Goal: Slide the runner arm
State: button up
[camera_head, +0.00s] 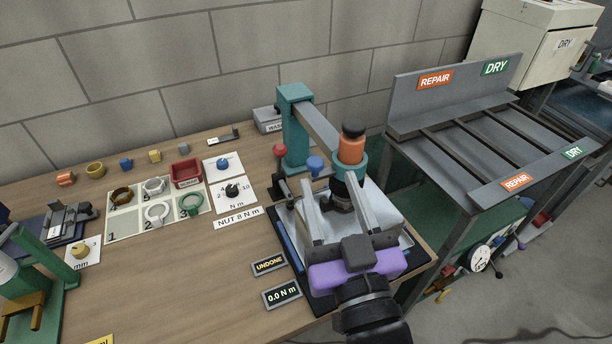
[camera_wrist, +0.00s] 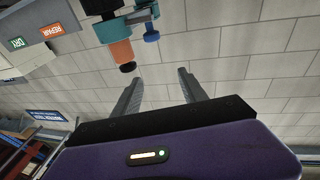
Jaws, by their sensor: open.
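The runner arm (camera_head: 318,128) is a grey bar reaching from a teal column (camera_head: 295,150) to a teal clamp around an orange runner (camera_head: 351,150) with a black cap. A blue knob (camera_head: 316,163) is beside the clamp. In the wrist view, the orange runner (camera_wrist: 120,52) and blue knob (camera_wrist: 151,37) appear upside down at top left, beyond the fingers. My gripper (camera_head: 330,190) is open, with its fingers below and in front of the runner. In the wrist view, my gripper (camera_wrist: 160,75) is empty between the fingers. My gripper partly hides the fixture under the runner.
A red-knobbed lever (camera_head: 280,152) stands left of the fixture. Signs read "UNDONE" (camera_head: 269,263) and "0.0 N m" (camera_head: 282,295). A tray of nuts and rings (camera_head: 130,227) lies left. The REPAIR/DRY rack (camera_head: 445,170) stands right. The wall is close behind.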

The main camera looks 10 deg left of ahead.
aim_at(317, 168)
jog(key=shift+m+g+h, duration=0.4)
jog(key=shift+g+h, duration=0.4)
jog(key=w+a+f, duration=0.1)
jog(key=w, duration=0.2)
jog(key=w+a+f, duration=0.1)
jog(key=w, duration=0.1)
jog(key=w+a+f+p, duration=0.1)
jog(key=w, duration=0.2)
jog(key=shift+w+f, duration=0.3)
jog(key=shift+w, duration=0.05)
jog(key=shift+c, duration=0.4)
grip_shut()
jog(key=shift+a, duration=0.1)
